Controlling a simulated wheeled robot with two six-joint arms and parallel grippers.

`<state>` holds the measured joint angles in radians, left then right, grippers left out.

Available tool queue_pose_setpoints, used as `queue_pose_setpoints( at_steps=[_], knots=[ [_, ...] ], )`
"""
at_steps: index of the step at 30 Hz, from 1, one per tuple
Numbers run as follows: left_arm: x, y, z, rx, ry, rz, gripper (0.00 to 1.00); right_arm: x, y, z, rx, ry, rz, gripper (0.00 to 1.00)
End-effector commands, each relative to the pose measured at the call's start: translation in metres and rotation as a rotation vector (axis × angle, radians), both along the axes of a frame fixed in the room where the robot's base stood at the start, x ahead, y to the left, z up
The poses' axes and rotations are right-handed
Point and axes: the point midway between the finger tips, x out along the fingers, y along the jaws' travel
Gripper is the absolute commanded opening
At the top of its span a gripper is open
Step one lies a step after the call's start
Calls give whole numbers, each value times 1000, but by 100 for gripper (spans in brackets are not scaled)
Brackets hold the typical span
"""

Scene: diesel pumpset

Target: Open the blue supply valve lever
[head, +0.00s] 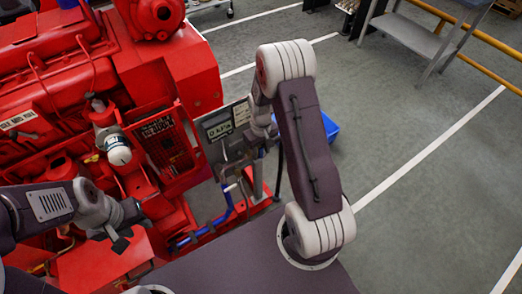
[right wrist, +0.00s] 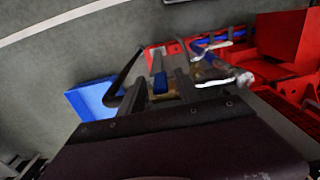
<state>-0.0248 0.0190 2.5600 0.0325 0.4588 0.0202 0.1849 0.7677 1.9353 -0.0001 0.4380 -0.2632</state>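The blue supply valve lever appears in the right wrist view as a short blue grip (right wrist: 160,83) on a grey bar. In the head view my right forearm and wrist hide part of this area. My left gripper (head: 122,240) is over the lower red engine parts, away from the lever.
Blue pipework (head: 205,232) runs low beside the red engine (head: 70,90). A black hose (right wrist: 118,92) curves close to my right gripper. A blue bin (head: 330,127) sits on the floor behind my right arm.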

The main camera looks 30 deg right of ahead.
Motion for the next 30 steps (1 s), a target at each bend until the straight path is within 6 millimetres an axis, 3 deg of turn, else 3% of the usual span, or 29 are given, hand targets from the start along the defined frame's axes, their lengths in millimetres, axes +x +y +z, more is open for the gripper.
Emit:
queue_pose_setpoints(
  at_steps=[1,5,30],
  knots=[
    [0,0,0,0,0,0,36,0,0,0,0,0,0,37],
    [0,0,0,0,0,0,36,0,0,0,0,0,0,1],
    [0,0,0,0,0,0,36,0,0,1,0,1,0,0]
  ],
)
